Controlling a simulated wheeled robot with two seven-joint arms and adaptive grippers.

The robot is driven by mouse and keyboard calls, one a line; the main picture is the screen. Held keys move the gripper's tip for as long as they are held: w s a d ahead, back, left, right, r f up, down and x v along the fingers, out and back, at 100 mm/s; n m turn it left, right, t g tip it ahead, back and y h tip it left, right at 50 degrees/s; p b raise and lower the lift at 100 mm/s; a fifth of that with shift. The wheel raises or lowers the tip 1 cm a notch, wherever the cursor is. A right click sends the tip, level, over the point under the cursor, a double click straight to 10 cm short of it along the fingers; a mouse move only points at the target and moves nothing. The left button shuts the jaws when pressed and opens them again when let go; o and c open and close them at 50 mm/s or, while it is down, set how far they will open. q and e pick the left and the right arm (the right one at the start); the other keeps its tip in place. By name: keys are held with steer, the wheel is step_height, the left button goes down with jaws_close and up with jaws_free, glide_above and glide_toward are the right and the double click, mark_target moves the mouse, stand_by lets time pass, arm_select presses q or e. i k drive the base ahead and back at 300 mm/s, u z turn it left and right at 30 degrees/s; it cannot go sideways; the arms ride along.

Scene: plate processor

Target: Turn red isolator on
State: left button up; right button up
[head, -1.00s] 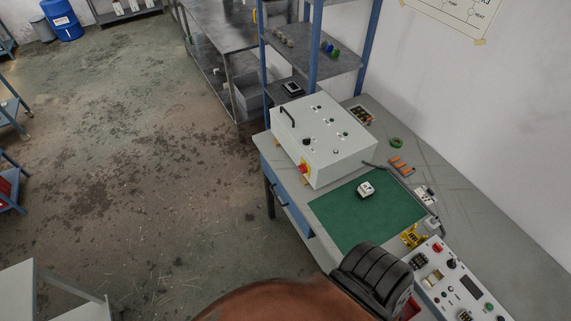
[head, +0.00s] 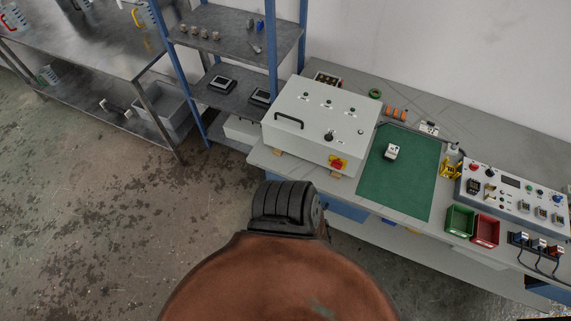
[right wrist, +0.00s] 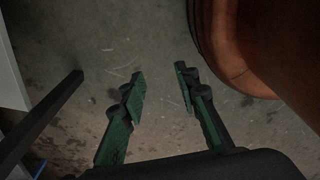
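The red isolator (head: 337,164) is a red rotary knob on a yellow plate. It sits on the front face of a light grey control box (head: 322,118) on the workbench, near the box's lower right corner. Its exact knob position is too small to tell. My right gripper (right wrist: 160,88) shows in the right wrist view with its two green-padded fingers apart and nothing between them, above bare floor. It is away from the isolator. My left gripper is in neither view.
The bench (head: 450,130) also carries a green mat (head: 400,180) with a small white device (head: 391,152), a green bin (head: 460,220), a red bin (head: 485,230) and an instrument panel (head: 515,190). A blue-posted shelf (head: 235,30) stands left of the box. Open floor lies in front.

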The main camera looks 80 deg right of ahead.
mark_target(337, 164)
steer(key=i, duration=1.05)
steer(key=z, duration=3.15)
